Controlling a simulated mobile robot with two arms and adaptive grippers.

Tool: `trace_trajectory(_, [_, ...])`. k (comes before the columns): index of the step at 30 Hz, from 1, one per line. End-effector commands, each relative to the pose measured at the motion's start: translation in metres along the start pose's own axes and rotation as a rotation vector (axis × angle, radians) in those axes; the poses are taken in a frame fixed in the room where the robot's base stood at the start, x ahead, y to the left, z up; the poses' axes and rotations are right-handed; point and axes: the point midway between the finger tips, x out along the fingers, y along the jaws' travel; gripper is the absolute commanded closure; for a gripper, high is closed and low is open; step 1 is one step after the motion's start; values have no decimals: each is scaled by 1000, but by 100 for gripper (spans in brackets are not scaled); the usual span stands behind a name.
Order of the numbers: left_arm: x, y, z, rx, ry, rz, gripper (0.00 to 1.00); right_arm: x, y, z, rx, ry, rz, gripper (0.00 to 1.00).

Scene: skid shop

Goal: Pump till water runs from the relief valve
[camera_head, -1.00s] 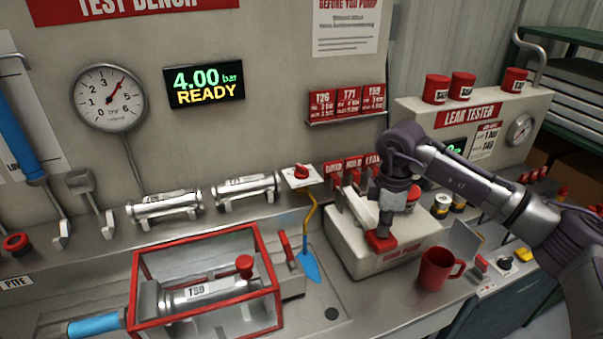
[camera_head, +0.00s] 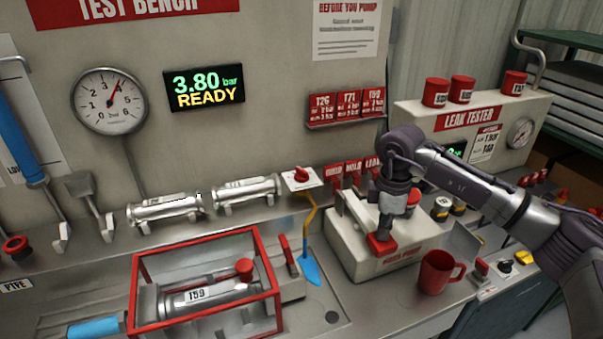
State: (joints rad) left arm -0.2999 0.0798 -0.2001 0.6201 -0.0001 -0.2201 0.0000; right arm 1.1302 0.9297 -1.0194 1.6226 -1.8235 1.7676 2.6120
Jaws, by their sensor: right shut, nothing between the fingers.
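The hand pump (camera_head: 372,268) is a cream box on the bench with a red label on its front. My right gripper (camera_head: 384,236) points down, shut, at the pump's red pad (camera_head: 382,246); it seems to touch the pad. The display (camera_head: 204,87) reads 3.80 bar READY. The dial gauge (camera_head: 109,101) has its red needle a little below 4. A valve (camera_head: 195,292) marked T59, with a red cap, lies inside the red-framed cage (camera_head: 137,293). I see no water running. My left gripper is not in view.
A red mug (camera_head: 435,272) stands just right of the pump. A red lever (camera_head: 288,256) and a blue-tipped yellow tool (camera_head: 309,262) are between cage and pump. The leak tester (camera_head: 475,118) stands behind my right arm.

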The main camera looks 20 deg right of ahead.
Motion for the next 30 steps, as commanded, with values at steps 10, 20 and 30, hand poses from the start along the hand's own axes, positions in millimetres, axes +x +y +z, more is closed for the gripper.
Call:
trace_trajectory(10, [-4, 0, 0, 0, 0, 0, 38, -4, 0, 0, -1, 0, -1, 100])
trace_trajectory(20, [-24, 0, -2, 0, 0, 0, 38, -31, 0, 0, -1, 1, -1, 100])
trace_trajectory(30, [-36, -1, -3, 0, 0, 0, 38, -48, 0, 0, -1, -1, -2, 100])
